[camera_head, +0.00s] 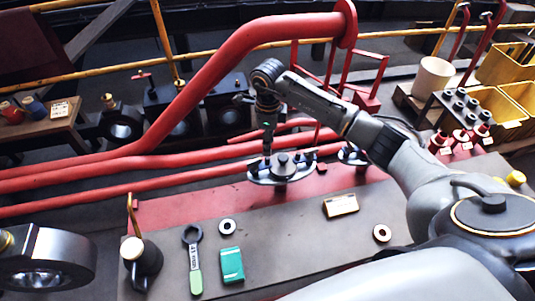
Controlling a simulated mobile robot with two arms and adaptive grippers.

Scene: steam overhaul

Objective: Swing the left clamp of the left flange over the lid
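The left flange (281,177) is a dark round fitting on the red and grey bench. Its lid (284,162), with a raised knob, sits in the middle. Small dark clamps stand around the rim; the left clamp (258,169) is at the left side, close below my gripper. My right arm reaches in from the right, and its gripper (267,148) points down over the left part of the flange. The fingertips are too small and dark to show whether they are apart or touch the clamp. My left gripper is not in view.
A second flange (352,155) is partly behind my arm. Red pipes (200,160) run close behind the flange. The bench holds a wrench (194,262), a teal box (231,265), rings (227,227), a label plate (341,205) and an oil can (143,257). The bench's middle is clear.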

